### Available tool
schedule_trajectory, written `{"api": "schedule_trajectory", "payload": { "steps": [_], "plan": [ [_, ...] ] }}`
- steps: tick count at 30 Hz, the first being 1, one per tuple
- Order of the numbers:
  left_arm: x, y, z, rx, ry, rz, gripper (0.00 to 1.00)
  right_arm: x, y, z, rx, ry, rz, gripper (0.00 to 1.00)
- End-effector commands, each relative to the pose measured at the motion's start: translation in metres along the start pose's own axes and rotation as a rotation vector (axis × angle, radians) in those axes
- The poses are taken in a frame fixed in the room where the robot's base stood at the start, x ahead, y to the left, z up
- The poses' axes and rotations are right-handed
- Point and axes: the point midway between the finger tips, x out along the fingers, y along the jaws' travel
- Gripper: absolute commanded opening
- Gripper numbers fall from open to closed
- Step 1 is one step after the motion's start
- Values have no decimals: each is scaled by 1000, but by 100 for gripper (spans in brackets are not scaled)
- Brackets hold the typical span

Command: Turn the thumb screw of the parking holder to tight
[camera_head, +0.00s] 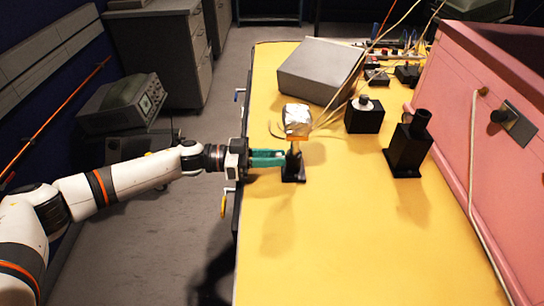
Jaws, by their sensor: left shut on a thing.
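The parking holder (293,172) is a small black post on a square base near the left edge of the yellow table. A foil-wrapped piece (297,119) with an orange-brown lower part sits on top of it. My left gripper (283,158) reaches in from the left. Its teal fingers are shut at the upper part of the post, just under the foil piece. The thumb screw is too small to make out and seems hidden by the fingers. My right gripper is not in view.
A grey metal box (318,71) stands behind the holder, with thin cables running beside it. Black blocks (364,115) and (408,150) stand to the right. A pink enclosure wall (470,130) bounds the table's right side. The front of the yellow table (340,240) is clear.

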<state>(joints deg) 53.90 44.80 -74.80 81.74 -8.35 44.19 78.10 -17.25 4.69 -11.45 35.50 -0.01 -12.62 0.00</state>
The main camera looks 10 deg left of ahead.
Motion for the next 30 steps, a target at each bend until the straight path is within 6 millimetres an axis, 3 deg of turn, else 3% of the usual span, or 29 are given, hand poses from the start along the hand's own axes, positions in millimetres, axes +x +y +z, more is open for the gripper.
{"api": "schedule_trajectory", "payload": {
  "steps": [4, 15, 25, 26, 30],
  "plan": [
    [0, 0, 0, 71, -2, 1, 1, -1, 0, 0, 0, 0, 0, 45],
    [0, 0, -1, 475, -1, 1, 1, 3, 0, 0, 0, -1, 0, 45],
    [0, 0, 0, 497, 0, 1, 1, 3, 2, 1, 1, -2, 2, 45],
    [0, 0, 0, 497, 0, 1, 27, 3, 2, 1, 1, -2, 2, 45],
    [0, 0, 0, 496, 0, 1, 45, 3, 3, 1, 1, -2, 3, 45]
  ]
}}
